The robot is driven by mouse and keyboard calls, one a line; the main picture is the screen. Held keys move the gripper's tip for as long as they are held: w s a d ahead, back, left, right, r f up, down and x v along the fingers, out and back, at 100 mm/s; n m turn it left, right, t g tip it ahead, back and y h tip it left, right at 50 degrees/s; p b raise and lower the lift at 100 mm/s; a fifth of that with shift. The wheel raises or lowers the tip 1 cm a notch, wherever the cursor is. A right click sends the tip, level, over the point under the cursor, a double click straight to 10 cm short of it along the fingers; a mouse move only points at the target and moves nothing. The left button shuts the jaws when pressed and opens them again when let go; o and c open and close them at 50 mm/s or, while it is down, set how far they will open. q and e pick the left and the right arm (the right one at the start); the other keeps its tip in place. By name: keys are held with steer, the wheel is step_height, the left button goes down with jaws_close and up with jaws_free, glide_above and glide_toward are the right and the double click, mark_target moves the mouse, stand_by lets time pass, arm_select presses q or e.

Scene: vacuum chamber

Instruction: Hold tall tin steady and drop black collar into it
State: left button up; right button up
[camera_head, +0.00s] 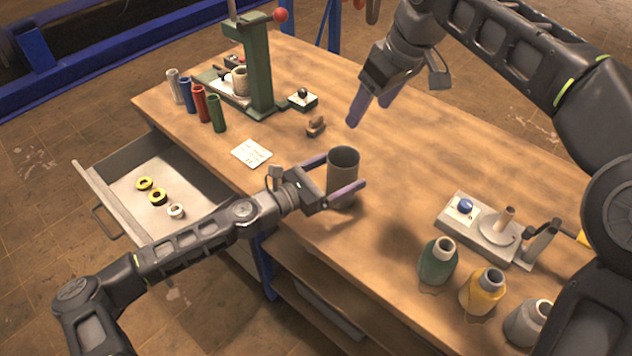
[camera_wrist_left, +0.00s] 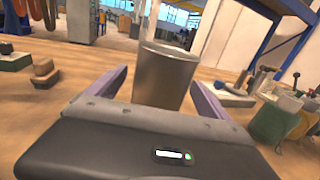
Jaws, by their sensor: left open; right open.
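The tall tin (camera_head: 343,168) is a grey, open-topped cylinder standing upright on the workbench. My left gripper (camera_head: 346,171) is open, with one finger on each side of the tin. The left wrist view shows the tin (camera_wrist_left: 164,75) between the two purple fingers, with a visible gap on the right; contact is not clear. My right gripper (camera_head: 368,113) is open and empty above the bench, behind and right of the tin. I cannot pick out the black collar for sure. The open drawer holds yellow-and-black rings (camera_head: 157,196) and a pale ring (camera_head: 176,211).
The open drawer (camera_head: 120,203) juts out at left. A green press (camera_head: 258,70), coloured tubes (camera_head: 200,103) and a white card (camera_head: 251,153) are at the back left. Several bottles (camera_head: 438,262) and a grey fixture (camera_head: 484,232) stand at right. The mid-bench is mostly clear.

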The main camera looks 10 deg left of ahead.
arm_select(q)
steer(key=v, duration=1)
steer(key=shift+s+a, duration=0.2)
